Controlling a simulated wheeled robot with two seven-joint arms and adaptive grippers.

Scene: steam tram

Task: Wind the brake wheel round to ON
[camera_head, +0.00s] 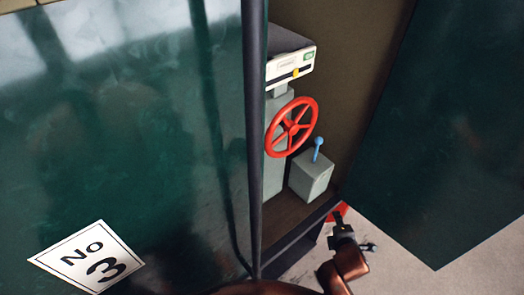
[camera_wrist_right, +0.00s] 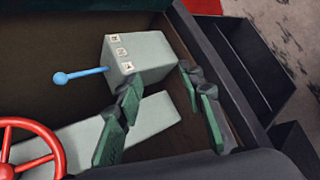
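The red spoked brake wheel (camera_head: 291,127) stands upright on a grey pedestal (camera_head: 274,175) inside the tram doorway. Part of its rim and spokes shows at the lower left of the right wrist view (camera_wrist_right: 30,150). Above it is a white panel (camera_head: 290,66) with a green label and a yellow mark; the label is too small to read. My right gripper (camera_head: 350,238) is below and right of the wheel, apart from it. In the right wrist view its fingers (camera_wrist_right: 160,105) are spread with nothing held between them. My left gripper is out of view.
A grey box (camera_head: 312,176) with a blue-knobbed lever (camera_head: 318,146) stands right of the wheel. A dark post (camera_head: 254,130) and green panel (camera_head: 120,150) marked No 3 flank the doorway left. Another green panel (camera_head: 450,140) is right. A dark step (camera_wrist_right: 240,60) lies below.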

